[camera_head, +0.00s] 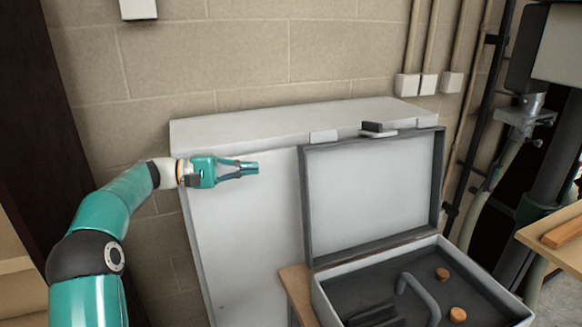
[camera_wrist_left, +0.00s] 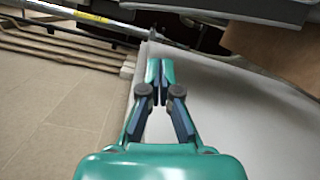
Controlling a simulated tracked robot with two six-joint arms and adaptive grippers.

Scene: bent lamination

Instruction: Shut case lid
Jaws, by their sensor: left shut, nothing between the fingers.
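The case (camera_head: 330,301) stands open at the lower right of the head view. Its lid (camera_head: 370,190) is raised upright at the back, with a light inner panel and a dark frame. My left gripper (camera_head: 256,168) is shut and empty. In the picture it is left of the lid and apart from it, in front of a pale cabinet. The left wrist view shows its two fingertips (camera_wrist_left: 159,72) together with nothing between them. My right gripper is in neither view.
The pale cabinet (camera_head: 238,230) stands behind the case against the block wall. The case rests on a wooden surface (camera_head: 296,285). Inside the case are orange round pieces (camera_head: 457,314) and a grey curved handle (camera_head: 420,290). A wooden bench (camera_head: 560,238) is at right.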

